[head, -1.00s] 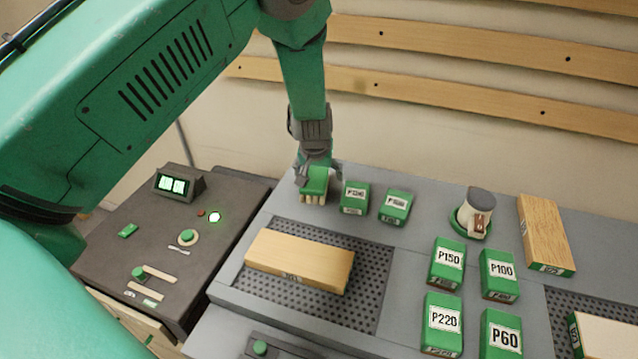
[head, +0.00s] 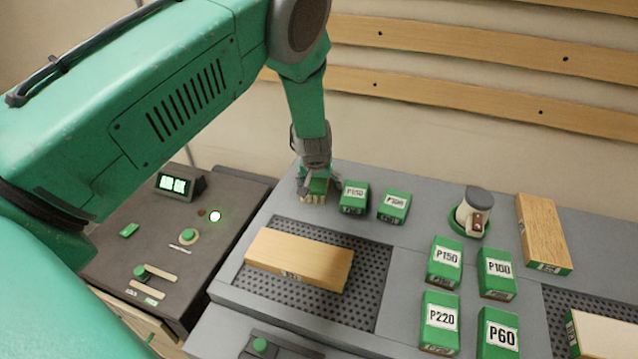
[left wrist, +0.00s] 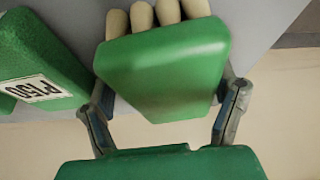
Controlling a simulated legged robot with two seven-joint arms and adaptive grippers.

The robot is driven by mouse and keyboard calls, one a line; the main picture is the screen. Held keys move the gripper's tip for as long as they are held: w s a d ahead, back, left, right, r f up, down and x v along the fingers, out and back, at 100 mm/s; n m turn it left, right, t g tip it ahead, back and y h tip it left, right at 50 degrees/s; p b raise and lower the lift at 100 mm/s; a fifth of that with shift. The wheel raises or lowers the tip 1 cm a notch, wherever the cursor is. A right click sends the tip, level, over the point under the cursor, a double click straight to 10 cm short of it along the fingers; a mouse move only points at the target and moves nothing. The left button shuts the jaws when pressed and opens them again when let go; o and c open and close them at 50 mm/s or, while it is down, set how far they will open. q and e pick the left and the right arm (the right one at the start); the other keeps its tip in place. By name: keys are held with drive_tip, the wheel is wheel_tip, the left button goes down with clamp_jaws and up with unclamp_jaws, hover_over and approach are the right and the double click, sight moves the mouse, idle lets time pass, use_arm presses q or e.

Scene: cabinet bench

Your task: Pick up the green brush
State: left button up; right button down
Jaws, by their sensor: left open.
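The green brush (head: 317,190) stands at the back left of the grey bench, its pale bristle tufts down on the surface. In the left wrist view the brush (left wrist: 165,68) fills the middle, with pale tufts at the top edge. My left gripper (head: 318,184) is above and around the brush, pointing down. Its fingers (left wrist: 168,112) are open, one on each side of the brush's green body. I cannot tell if they touch it. My right gripper is not in view.
A green P150 block (head: 354,196) stands close to the right of the brush, with another green block (head: 394,206) beyond it. A wooden block (head: 299,261) lies on the perforated mat in front. A grey sander-like tool (head: 473,211) stands further right.

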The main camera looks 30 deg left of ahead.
use_arm(q)
drive_tip(key=shift+a+f, duration=0.25)
drive_tip(key=shift+a, duration=0.55)
drive_tip(key=c, duration=0.5)
drive_tip(key=shift+s+a, duration=0.1)
drive_tip(key=shift+s, duration=0.2)
drive_tip(key=c, duration=0.9)
drive_tip(key=shift+c, duration=0.4)
drive_tip(key=shift+w+d+f, duration=0.1)
drive_tip(key=shift+w+d, duration=0.05)
drive_tip(key=shift+d, duration=0.4)
drive_tip(key=shift+d+r, duration=0.15)
drive_tip(key=shift+r, duration=0.1)
drive_tip(key=r, duration=0.6)
drive_tip(key=a+r, duration=0.1)
drive_tip(key=r, duration=0.2)
drive_tip(key=shift+w+r, duration=0.1)
drive_tip(key=shift+r, duration=0.2)
drive_tip(key=shift+d+r, duration=0.25)
drive_tip(key=shift+r, duration=0.1)
